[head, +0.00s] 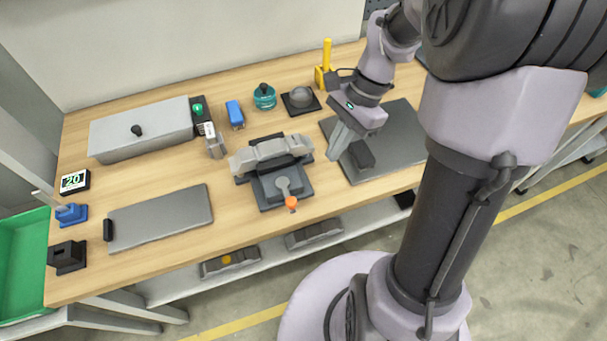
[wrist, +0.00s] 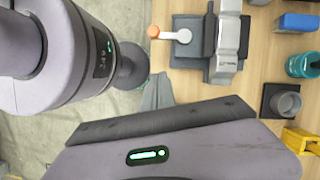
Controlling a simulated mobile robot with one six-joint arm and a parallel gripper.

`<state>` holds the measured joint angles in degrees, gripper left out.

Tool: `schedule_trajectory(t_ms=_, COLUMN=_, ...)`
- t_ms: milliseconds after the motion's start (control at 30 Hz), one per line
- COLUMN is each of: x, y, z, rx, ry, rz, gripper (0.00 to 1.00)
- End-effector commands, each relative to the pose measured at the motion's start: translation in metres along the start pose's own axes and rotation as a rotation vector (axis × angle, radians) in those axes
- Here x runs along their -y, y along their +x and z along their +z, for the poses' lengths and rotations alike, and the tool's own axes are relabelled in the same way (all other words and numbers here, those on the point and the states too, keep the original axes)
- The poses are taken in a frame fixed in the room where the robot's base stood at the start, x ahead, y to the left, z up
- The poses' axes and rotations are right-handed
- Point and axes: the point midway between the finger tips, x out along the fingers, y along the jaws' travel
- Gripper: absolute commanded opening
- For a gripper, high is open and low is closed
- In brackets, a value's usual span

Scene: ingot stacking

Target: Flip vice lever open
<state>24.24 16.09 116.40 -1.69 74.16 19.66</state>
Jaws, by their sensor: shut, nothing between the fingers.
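The vice (head: 272,183) stands on the front middle of the bench, a dark grey base with a long light grey body (head: 268,151) across its back. Its lever (head: 285,187) is a grey arm with an orange knob (head: 291,203), pointing towards the bench's front edge. In the wrist view the vice (wrist: 186,55) is at the top, with the lever (wrist: 175,36) and orange knob (wrist: 153,31) on its left. My gripper (head: 334,155) is shut and empty, pointing down to the right of the vice, apart from the lever. Its grey fingers (wrist: 158,93) show below the vice in the wrist view.
A grey plate (head: 395,125) lies under and right of my gripper; another plate (head: 165,218) lies left. Behind the vice stand a blue block (head: 235,114), a teal pot (head: 264,98) and a yellow stand (head: 325,72). Free bench surrounds the lever's front.

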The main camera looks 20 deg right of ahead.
Motion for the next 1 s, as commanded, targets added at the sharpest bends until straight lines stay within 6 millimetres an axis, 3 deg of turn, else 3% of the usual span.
schedule_trajectory(t_ms=167, x=0.0, y=0.022, z=-0.001, rx=0.001, ry=-0.001, rz=0.001, gripper=0.0)
schedule_trajectory(t_ms=533, x=-0.001, y=0.104, z=-0.001, rx=0.0, ry=-0.003, rz=0.002, gripper=0.0)
schedule_trajectory(t_ms=800, x=0.0, y=0.114, z=0.033, rx=-0.002, ry=-0.004, rz=0.0, gripper=0.0)
schedule_trajectory(t_ms=1000, x=0.0, y=0.115, z=0.038, rx=-0.001, ry=-0.002, rz=0.0, gripper=0.0)
